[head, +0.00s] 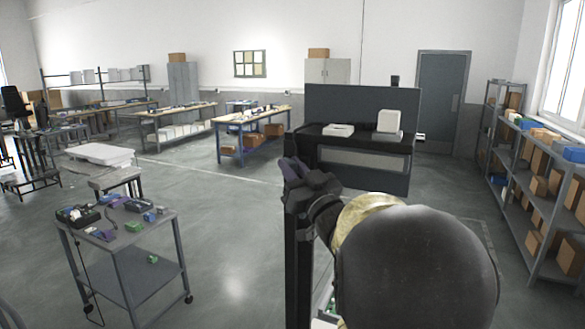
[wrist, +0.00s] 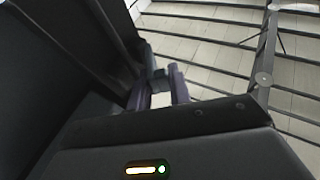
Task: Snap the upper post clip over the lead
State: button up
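A dark upright post (head: 299,255) stands close in front of me in the head view, left of my arm. It fills the left of the wrist view as dark panels (wrist: 60,60). My gripper (head: 297,172) is at the post's upper end, with purple finger-like parts showing. In the wrist view, two purple parts of my gripper (wrist: 160,88) stand apart beside the dark post. A small dark grey-blue block (wrist: 158,76) sits between them, possibly the post clip. I cannot tell whether they grip it. I cannot make out the lead along the post.
A grey cart (head: 125,238) with small coloured parts and a hanging cable stands at the left. A dark counter (head: 360,143) stands behind the post. Shelves with boxes (head: 535,185) line the right wall. Open floor (head: 225,250) lies between cart and post.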

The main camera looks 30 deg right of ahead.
grip_shut()
jog(key=shift+y, duration=0.4)
jog(key=shift+d+f+n+b, duration=0.15)
jog(key=shift+n+b, duration=0.15)
jog(key=shift+b, duration=0.15)
jog(key=n+g+y+b, duration=0.1)
jog(key=y, duration=0.2)
jog(key=d+n+g+y+b, duration=0.1)
jog(key=n+y, duration=0.1)
jog(key=y, duration=0.1)
jog(key=shift+r+y, duration=0.2)
jog(key=shift+y, duration=0.2)
jog(key=shift+r, duration=0.1)
